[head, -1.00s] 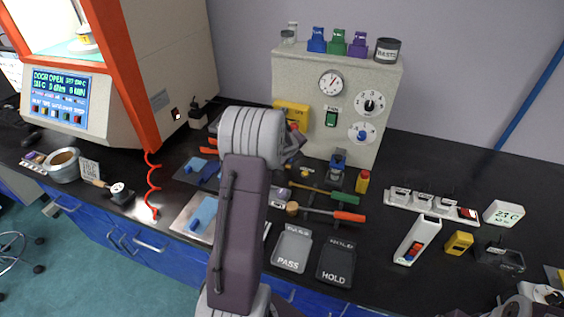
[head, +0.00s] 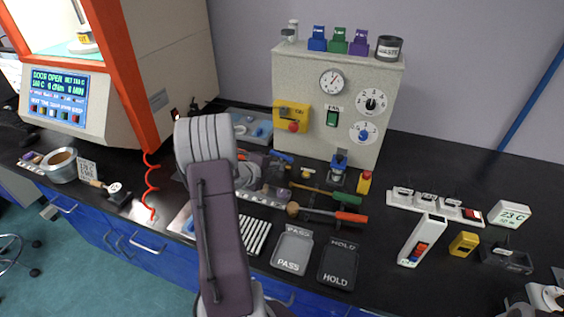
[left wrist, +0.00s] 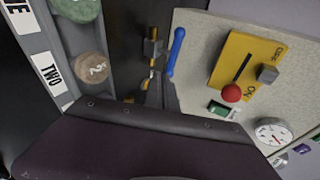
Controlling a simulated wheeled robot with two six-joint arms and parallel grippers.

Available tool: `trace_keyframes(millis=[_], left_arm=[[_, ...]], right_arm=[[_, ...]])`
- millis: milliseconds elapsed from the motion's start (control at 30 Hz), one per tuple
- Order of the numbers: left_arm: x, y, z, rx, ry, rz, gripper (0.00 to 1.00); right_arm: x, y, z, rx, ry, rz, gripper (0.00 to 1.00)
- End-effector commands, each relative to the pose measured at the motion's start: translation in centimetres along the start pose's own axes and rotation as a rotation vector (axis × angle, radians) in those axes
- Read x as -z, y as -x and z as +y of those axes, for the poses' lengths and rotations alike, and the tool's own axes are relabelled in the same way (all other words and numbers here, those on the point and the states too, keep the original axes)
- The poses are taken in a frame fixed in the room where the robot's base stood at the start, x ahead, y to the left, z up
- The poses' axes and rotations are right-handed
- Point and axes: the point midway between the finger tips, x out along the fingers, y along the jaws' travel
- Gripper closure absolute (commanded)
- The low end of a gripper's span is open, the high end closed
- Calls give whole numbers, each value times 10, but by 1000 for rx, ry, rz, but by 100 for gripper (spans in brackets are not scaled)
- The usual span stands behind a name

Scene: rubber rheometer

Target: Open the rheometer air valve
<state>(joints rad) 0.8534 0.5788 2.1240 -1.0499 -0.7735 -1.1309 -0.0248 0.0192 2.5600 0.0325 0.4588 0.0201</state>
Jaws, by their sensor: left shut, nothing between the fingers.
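A yellow plate (head: 291,116) with a red knob (head: 293,127) is on the left front of the beige panel box. The left wrist view shows the plate (left wrist: 246,66) with a dark slot, ON and OFF lettering, a grey block (left wrist: 267,74) and the red knob (left wrist: 232,93) nearer ON. A blue handle (left wrist: 176,52) stands beside a small brass part (left wrist: 151,50); I cannot tell whether they join, or which part is the air valve. My left gripper (left wrist: 160,92) is shut and empty, below the blue handle in that view.
The beige box (head: 310,80) carries a gauge, a green switch and dials. The orange-framed rheometer (head: 150,70) stands left, with a red coiled cord (head: 151,185) in front. Tools, PASS (head: 292,250) and HOLD (head: 338,264) trays crowd the bench.

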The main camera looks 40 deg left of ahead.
Motion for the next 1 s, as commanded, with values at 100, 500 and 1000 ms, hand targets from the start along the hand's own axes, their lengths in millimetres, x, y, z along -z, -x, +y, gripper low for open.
trace_keyframes(millis=[100, 500, 1000], left_arm=[[1, -23, -5, 1, -2, 2, 100], [0, -50, -20, 0, -1, -1, 100], [5, -64, -22, 3, 58, -106, 100]], right_arm=[[0, 1, 0, 0, 0, 0, 9], [0, 5, 0, 0, 0, 0, 9], [-4, -37, 1, 0, 0, 0, 9]])
